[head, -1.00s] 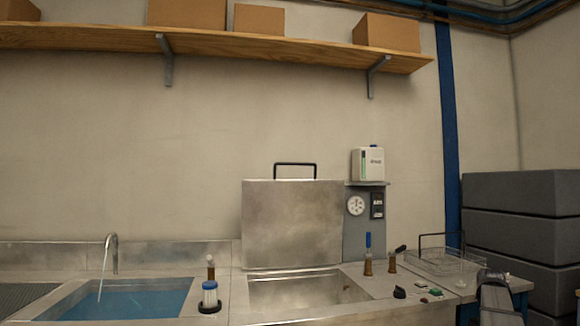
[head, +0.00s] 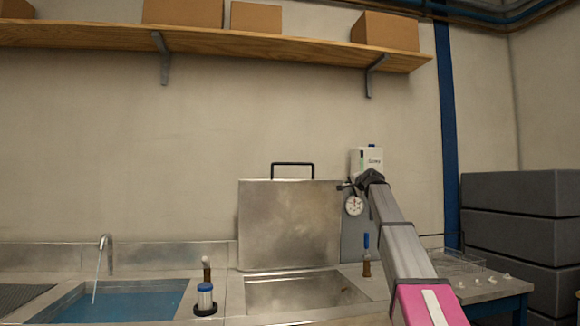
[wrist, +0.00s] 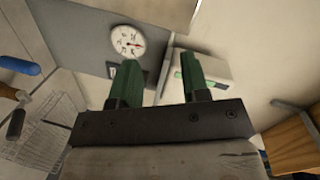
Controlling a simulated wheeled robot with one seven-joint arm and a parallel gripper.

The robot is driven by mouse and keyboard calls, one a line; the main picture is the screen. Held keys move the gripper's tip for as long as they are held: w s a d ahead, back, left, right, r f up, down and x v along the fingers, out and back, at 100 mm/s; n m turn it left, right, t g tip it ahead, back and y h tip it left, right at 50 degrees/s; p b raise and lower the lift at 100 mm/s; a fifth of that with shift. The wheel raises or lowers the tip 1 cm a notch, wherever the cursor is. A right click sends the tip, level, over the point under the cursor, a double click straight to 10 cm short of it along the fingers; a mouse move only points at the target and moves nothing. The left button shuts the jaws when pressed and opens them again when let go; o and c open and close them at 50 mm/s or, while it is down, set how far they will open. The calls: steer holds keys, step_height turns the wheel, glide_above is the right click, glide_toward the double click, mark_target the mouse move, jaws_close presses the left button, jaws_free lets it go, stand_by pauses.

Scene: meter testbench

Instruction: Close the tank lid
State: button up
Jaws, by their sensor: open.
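The tank lid (head: 290,225) is a flat metal plate standing upright, open, at the back of the tank (head: 255,295). A black bar handle (head: 293,165) stands on its top edge. My gripper (head: 346,186) is just right of the lid's upper right edge, below handle height, and looks clear of the handle. In the wrist view my gripper's two green fingers (wrist: 160,68) are spread apart with nothing between them. Most of the lid is out of the wrist view.
A round gauge (head: 354,205) and a white box (head: 367,160) are close to my gripper. A blue-handled valve (head: 366,255) stands at the tank's right. A water-filled basin (head: 125,304) is at left. A wooden shelf (head: 250,45) with boxes runs above. The wall space over the lid is clear.

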mark_target(291, 164)
steer(key=s+a+r+g+y, duration=0.1)
steer(key=a+r+y, duration=0.2)
steer(key=a+r, duration=0.55)
steer(key=s+a+r+y, duration=0.1)
steer(key=a+r+y, duration=0.2)
steer(key=a, duration=1)
steer(key=shift+m, duration=0.3)
steer(key=x, duration=0.7)
steer(key=f+x, duration=0.1)
steer(key=x, duration=0.2)
steer(key=shift+w+a, duration=0.1)
steer(key=shift+w, duration=0.3)
steer(key=shift+s, duration=0.1)
jaws_close()
